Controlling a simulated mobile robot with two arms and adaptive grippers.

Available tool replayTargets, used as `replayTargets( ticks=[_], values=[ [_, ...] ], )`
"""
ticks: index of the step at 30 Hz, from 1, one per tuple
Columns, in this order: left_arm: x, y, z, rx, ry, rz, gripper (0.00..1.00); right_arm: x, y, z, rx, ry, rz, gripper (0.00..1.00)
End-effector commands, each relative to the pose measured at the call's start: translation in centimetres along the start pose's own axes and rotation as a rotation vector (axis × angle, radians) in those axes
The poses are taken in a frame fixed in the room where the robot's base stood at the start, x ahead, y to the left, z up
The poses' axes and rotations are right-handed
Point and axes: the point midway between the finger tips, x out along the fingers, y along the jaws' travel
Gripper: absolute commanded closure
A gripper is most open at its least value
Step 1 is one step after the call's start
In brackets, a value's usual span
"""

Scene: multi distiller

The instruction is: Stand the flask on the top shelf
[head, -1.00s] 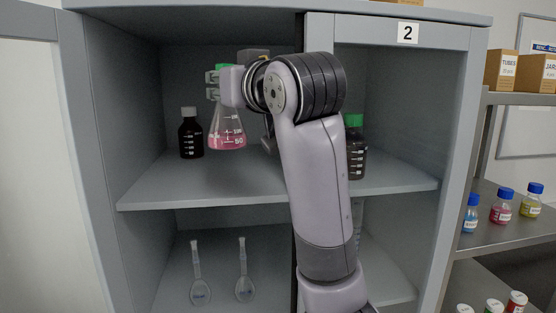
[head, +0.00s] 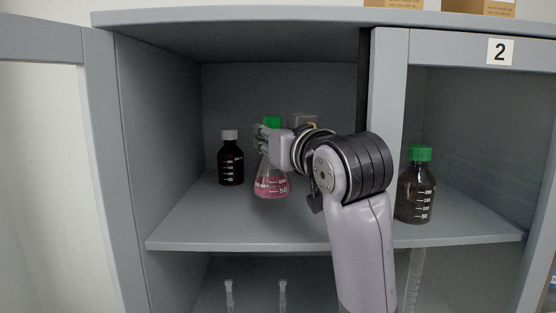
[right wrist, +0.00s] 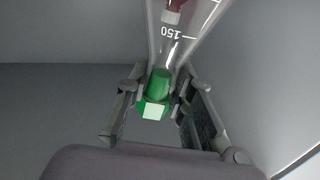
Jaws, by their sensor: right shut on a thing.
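The flask (head: 271,184) is a clear conical one with pink liquid, white marks and a green stopper. It is upright inside the cabinet over the top shelf (head: 215,225); I cannot tell whether its base touches the shelf. My right gripper (head: 266,142) is shut on its neck from the right, below the stopper. In the right wrist view the flask (right wrist: 182,45) and its green stopper (right wrist: 155,92) show between the fingers of my right gripper (right wrist: 158,88). My left gripper is not in view.
A dark bottle with a white cap (head: 231,163) stands left of the flask. A dark bottle with a green cap (head: 416,190) stands right, behind the glass door (head: 470,150). The open left door (head: 45,45) swings out. Glass necks (head: 229,295) show on the lower shelf.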

Motion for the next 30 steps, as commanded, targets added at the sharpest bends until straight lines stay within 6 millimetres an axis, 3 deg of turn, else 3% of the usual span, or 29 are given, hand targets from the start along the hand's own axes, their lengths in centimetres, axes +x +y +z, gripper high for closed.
replayTargets(
  ticks=[5, 14, 26, 27, 30],
  values=[
    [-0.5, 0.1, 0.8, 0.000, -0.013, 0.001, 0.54, 0.1, 0.1, 1.1, 0.000, 0.000, 0.002, 1.00],
    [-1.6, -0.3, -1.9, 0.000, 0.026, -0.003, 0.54, 0.0, 0.1, 4.4, 0.000, 0.000, 0.001, 1.00],
    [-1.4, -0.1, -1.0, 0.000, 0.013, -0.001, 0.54, 0.0, 0.1, 5.0, -0.001, 0.001, 0.001, 1.00],
    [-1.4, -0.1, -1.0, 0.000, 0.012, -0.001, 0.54, 0.1, 0.1, 4.9, 0.000, 0.000, 0.001, 0.76],
    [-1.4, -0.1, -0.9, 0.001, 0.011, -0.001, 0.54, 0.1, 0.1, 4.9, 0.000, -0.001, 0.001, 0.69]
  ],
)
